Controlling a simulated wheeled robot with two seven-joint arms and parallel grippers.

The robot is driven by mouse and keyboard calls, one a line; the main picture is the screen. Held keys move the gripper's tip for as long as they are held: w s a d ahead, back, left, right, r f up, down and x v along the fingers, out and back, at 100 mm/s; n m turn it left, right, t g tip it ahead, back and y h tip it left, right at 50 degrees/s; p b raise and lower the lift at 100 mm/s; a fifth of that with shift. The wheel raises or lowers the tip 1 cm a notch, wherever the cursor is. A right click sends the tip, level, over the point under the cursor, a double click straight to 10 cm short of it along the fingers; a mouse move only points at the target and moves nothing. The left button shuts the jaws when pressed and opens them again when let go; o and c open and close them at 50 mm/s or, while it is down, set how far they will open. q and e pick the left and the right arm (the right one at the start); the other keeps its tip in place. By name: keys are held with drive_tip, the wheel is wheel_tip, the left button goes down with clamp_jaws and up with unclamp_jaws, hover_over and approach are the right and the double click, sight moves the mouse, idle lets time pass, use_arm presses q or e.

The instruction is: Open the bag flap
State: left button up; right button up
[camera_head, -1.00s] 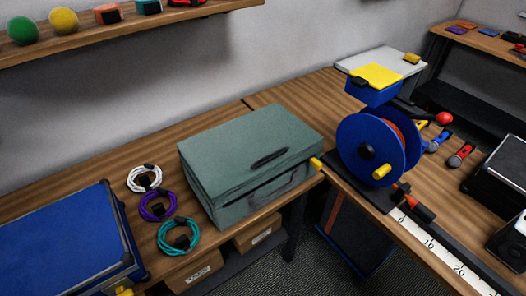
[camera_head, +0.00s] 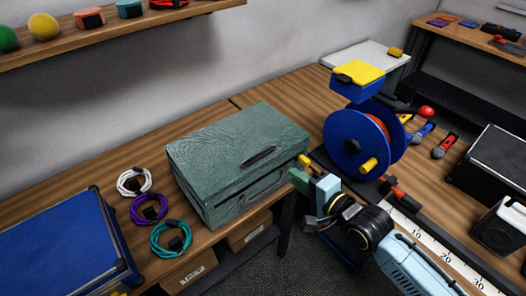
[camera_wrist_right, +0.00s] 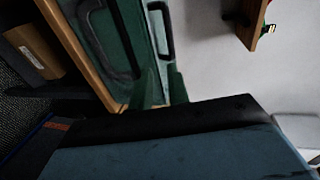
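The grey-green bag (camera_head: 225,150) sits shut on the wooden bench, its flap lying flat on top. A dark handle (camera_head: 258,156) is on the flap, and another handle (camera_head: 264,190) is on the front face. My right gripper (camera_head: 299,180) is just off the bag's right front corner, apparently not touching it. In the right wrist view, its two green fingers (camera_wrist_right: 163,88) stand apart with a narrow gap and nothing between them. The bag (camera_wrist_right: 120,25) shows beyond them with both handles. My left gripper is not in view.
White, purple and teal cable coils (camera_head: 142,208) lie left of the bag, beside a blue case (camera_head: 55,250). A blue cable reel (camera_head: 350,140) stands close to the right. A shelf (camera_head: 110,38) hangs above the bench. Cardboard boxes (camera_head: 190,270) are below.

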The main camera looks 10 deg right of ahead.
sight(263, 151)
drive_tip(key=x, duration=0.4)
drive_tip(key=r+x, duration=0.1)
drive_tip(key=x, duration=0.3)
drive_tip(key=a+r+x, duration=0.1)
drive_tip(key=x, duration=0.4)
drive_tip(key=shift+b, duration=0.35)
clamp_jaws()
